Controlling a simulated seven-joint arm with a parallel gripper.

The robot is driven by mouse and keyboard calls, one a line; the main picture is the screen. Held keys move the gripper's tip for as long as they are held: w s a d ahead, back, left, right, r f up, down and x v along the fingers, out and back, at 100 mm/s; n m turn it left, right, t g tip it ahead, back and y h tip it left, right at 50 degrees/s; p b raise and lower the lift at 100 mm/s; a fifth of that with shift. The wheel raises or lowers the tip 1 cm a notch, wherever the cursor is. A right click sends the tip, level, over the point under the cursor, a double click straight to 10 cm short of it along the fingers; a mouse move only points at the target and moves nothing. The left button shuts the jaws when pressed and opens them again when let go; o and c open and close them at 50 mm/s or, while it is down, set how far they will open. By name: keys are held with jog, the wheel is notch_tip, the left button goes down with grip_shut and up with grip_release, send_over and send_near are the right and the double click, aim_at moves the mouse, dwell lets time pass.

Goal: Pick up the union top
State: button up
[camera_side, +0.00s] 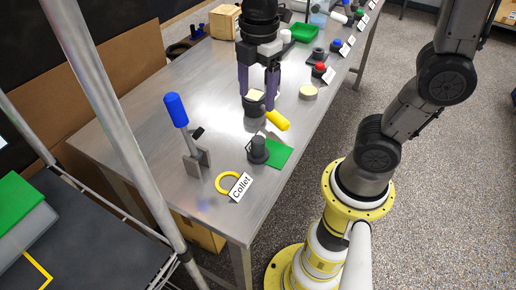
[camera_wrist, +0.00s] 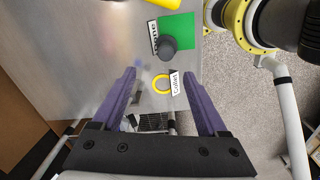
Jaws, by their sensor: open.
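A dark grey stepped round fitting (camera_side: 258,148), which I take for the union top, stands on a green square mat (camera_side: 280,154). It also shows in the wrist view (camera_wrist: 168,46), beyond my fingertips, with a white label (camera_wrist: 153,37) at its left. My gripper (camera_side: 257,98) has two purple fingers spread apart, with nothing held between them. In the wrist view the open fingers (camera_wrist: 160,72) frame the table and a yellow ring, and the fitting is clear of them. In the side view a dark cylinder with a cream top (camera_side: 254,112) shows between and below the fingers; its depth from them is unclear.
A yellow ring (camera_side: 223,186) lies by the "Collet" label (camera_side: 240,187) near the table edge. A blue-handled tool (camera_side: 178,112) stands on the left. A yellow handle (camera_side: 278,120) lies behind the mat. A cream disc (camera_side: 308,92) and a red-topped part (camera_side: 320,69) sit farther back.

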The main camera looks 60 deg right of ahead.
aim_at(258, 139)
notch_tip(258, 139, down, 9)
jog(key=shift+a+f, duration=0.1)
jog(key=shift+a, duration=0.05)
jog(key=shift+s+a+f, duration=0.1)
jog(key=shift+s+f, duration=0.1)
jog(key=shift+f, duration=1.2)
jog(key=shift+s+a+f, duration=0.1)
jog(key=shift+s+f, duration=0.05)
jog(key=shift+f, duration=1.2)
grip_shut()
